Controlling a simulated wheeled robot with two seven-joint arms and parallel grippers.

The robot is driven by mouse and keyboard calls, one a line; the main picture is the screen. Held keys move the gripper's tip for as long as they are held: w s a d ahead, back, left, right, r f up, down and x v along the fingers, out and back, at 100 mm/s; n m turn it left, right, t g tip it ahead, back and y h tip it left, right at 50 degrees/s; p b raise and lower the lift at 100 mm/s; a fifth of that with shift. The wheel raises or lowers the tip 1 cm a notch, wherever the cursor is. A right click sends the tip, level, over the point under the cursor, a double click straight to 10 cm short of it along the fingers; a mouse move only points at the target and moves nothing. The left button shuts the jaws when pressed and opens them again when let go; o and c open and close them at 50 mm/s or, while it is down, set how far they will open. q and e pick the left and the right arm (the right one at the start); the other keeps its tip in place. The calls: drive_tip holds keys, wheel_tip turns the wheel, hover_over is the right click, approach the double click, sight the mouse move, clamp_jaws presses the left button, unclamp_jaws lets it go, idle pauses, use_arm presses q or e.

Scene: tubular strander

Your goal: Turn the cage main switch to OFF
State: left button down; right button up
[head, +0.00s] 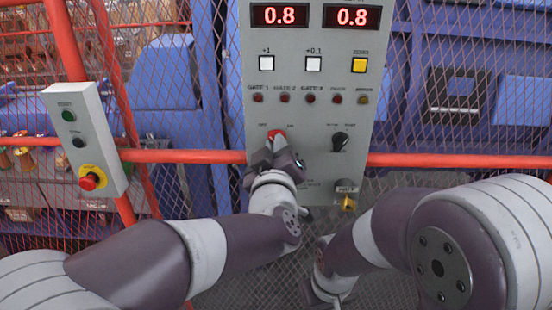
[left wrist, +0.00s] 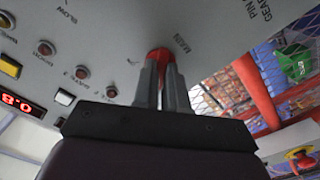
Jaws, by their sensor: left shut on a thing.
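The red main switch (head: 275,134) is on the lower left of the grey control panel (head: 309,120). My left gripper (head: 272,146) reaches it from below and covers most of it. In the left wrist view the two fingers (left wrist: 162,82) are closed around the switch's red knob (left wrist: 158,54), with panel lettering beside it. The switch's pointing direction is hidden by the fingers. My right arm's end (head: 328,285) is low in the head view, away from the panel, and its fingers cannot be made out.
A black selector (head: 340,140) and a yellow key-like part (head: 347,202) are to the right of the switch. A small box with a red emergency button (head: 89,181) stands at left. A red rail (head: 440,160) and mesh fence run behind.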

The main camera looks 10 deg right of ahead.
use_arm(q)
drive_tip(key=shift+n+b, duration=0.65)
drive_tip(key=shift+n, duration=0.25)
use_arm(e)
drive_tip(key=shift+f, duration=0.9)
use_arm(q)
drive_tip(key=c, duration=1.2)
unclamp_jaws()
drive_tip(key=shift+f, duration=0.1)
use_arm(e)
drive_tip(key=shift+f, duration=0.1)
